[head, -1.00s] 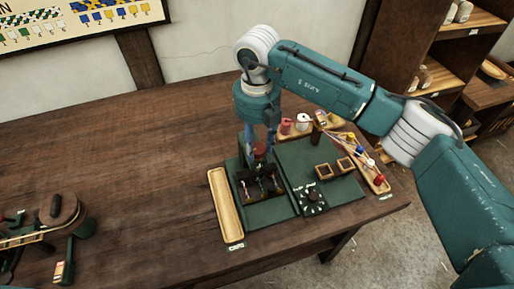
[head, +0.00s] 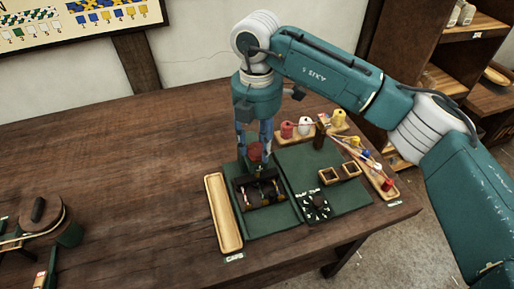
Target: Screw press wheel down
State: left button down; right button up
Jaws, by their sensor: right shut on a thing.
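The press (head: 262,192) is a dark frame with a small roller-like part, standing on a green mat left of the middle of the work area. A dull red piece, which looks like the press wheel (head: 255,151), sits above its back edge. My right gripper (head: 254,147) points straight down with its fingers on either side of this red piece and is shut on it. The fingers partly hide the wheel, and its screw is hard to make out. My left gripper is out of view.
A long, empty wooden tray (head: 222,214) lies left of the press. Thread spools (head: 304,127) stand behind. The table's left middle is clear.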

aim_at(257, 148)
jog(key=m+b, duration=0.2)
jog(key=m, duration=0.2)
jog(key=shift+w, duration=0.1)
jog(key=shift+r+m+b, duration=0.1)
jog(key=shift+m+b, duration=0.4)
jog(key=shift+m, duration=0.8)
jog(key=o, duration=1.2)
jog(key=shift+c, duration=0.2)
notch_tip(257, 148, up, 12)
